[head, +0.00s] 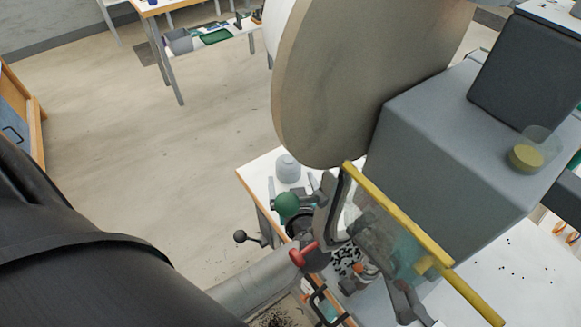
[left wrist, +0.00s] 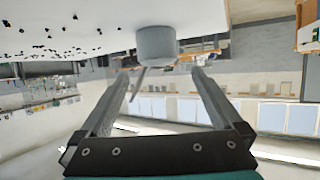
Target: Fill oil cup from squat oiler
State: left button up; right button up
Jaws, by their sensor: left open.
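The squat oiler (head: 288,168) is a small grey round can standing on the white table near its left corner. In the left wrist view, which is upside down, the oiler (left wrist: 155,45) shows just beyond and between my fingertips, with a thin spout. My left gripper (head: 293,184) is open, its fingers pointing at the oiler; in the left wrist view the gripper (left wrist: 163,72) has nothing between its fingers. The oil cup (head: 526,157) is a clear cup with yellow oil low in it, on the grey press at the right. My right gripper is not in view.
The press body (head: 440,150) and its large flywheel (head: 325,85) stand close to the right of the oiler. Floor is open at the left.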

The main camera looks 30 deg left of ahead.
aim_at(290, 170)
pick_arm(q)
jog(key=x, duration=0.2)
jog(key=shift+w+a+f, duration=0.2)
jog(key=shift+w, duration=0.05)
jog(key=shift+w+a+f+b, duration=0.2)
jog(key=shift+w+a+b, duration=0.05)
jog(key=shift+w+b, duration=0.1)
jog(key=b+x, duration=0.1)
jog(key=x, duration=0.4)
jog(key=shift+d+f+b, duration=0.1)
jog(key=shift+d+b, duration=0.1)
jog(key=shift+b, duration=0.15)
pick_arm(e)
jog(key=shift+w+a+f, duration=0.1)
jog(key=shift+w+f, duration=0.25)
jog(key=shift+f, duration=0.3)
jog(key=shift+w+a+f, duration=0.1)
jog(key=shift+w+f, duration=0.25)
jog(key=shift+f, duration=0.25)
pick_arm(q)
jog(key=shift+c, duration=0.4)
jog(key=c, duration=1.2)
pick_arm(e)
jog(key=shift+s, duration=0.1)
pick_arm(q)
jog(key=shift+c, duration=0.2)
